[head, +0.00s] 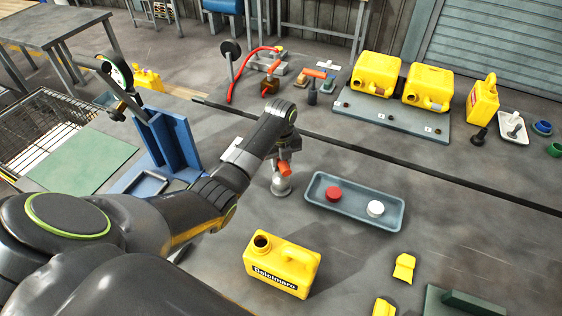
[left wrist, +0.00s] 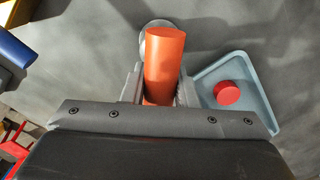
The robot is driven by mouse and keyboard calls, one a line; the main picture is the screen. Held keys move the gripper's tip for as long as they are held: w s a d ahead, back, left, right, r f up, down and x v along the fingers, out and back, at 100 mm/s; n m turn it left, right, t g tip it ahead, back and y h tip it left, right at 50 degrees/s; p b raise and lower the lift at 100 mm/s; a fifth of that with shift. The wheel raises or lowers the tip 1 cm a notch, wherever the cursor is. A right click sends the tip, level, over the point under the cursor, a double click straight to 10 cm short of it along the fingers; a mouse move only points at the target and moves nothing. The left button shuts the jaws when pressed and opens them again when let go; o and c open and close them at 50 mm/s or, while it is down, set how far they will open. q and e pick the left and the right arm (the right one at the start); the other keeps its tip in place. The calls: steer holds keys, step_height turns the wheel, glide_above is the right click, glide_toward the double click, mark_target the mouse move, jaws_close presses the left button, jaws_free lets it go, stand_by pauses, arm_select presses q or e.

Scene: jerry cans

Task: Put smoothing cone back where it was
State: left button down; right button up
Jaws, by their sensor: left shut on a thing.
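My left gripper (head: 282,158) is shut on an orange-handled tool with a grey metal lower part (head: 281,187); I take it for the smoothing cone. In the left wrist view, its orange handle (left wrist: 165,58) stands between the fingers of my left gripper (left wrist: 158,88), and a pale round part shows behind it. The tool is left of the grey-blue tray (head: 322,204); I cannot tell whether it touches the table. My right gripper is not in view.
The tray holds a red cap (head: 333,194) and a white cap (head: 375,208). A yellow jerry can (head: 283,266) stands in front. Two yellow cans lie on a grey fixture (head: 385,122) at the back. A blue upright stand (head: 174,140) is at left. Orange-handled tools (head: 270,82) stand behind.

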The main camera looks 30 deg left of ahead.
arm_select(q)
steer(key=shift+f, duration=0.6)
steer(key=c, duration=1.1)
jaws_free()
steer(key=shift+c, duration=0.2)
steer(key=shift+r, duration=0.1)
steer(key=shift+r, duration=0.25)
step_height(320, 180, up, 8)
steer(key=shift+b, duration=1.05)
step_height(320, 180, up, 4)
steer(key=p, duration=0.2)
steer(key=shift+f+p, duration=0.25)
steer(key=shift+p, duration=0.05)
steer(key=shift+r+p, duration=0.6)
steer(key=shift+f, duration=0.1)
